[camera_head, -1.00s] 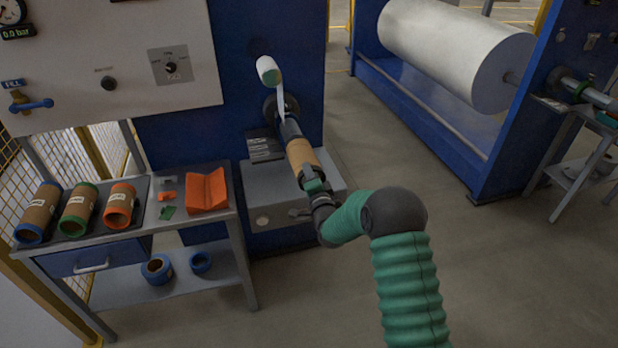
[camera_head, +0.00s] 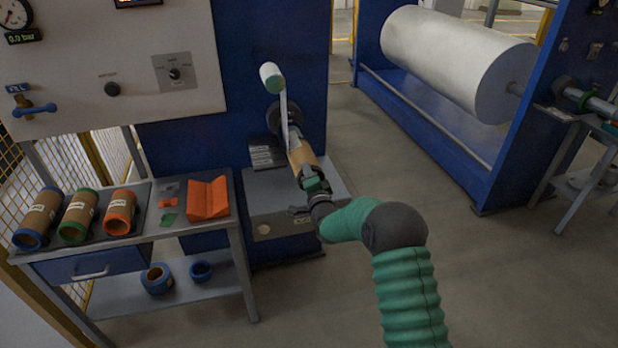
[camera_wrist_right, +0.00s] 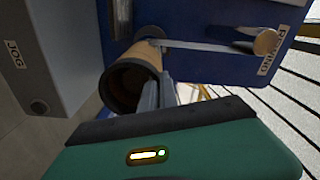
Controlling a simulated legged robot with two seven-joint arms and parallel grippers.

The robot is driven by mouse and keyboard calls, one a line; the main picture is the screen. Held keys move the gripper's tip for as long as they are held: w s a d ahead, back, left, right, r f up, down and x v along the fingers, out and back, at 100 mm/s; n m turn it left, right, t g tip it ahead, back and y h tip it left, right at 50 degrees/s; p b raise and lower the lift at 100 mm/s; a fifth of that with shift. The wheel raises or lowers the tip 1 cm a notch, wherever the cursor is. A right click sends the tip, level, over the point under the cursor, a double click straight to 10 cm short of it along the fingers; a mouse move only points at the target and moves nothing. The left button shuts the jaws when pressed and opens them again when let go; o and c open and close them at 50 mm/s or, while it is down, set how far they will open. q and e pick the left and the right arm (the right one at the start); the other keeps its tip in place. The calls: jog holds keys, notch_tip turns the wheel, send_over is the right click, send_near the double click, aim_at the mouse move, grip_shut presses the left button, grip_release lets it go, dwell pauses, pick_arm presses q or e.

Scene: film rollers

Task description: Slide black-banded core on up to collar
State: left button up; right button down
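The black-banded core (camera_head: 302,156) is a brown tube around the shaft on the blue machine, its dark-banded end facing me. In the right wrist view the core (camera_wrist_right: 143,66) shows its open dark end. My right gripper (camera_head: 312,180) is at the core's near end. In the right wrist view its close-set grey fingers (camera_wrist_right: 158,96) appear shut on the core's wall at the rim. My left gripper is not in view.
A grey box (camera_head: 290,212) sits below the shaft. A bench (camera_head: 240,240) at left holds blue-, green- and orange-banded cores and an orange cradle (camera_head: 208,198). Open floor lies to the right.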

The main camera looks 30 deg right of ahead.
jog(key=shift+w, duration=0.25)
jog(key=shift+d, duration=0.1)
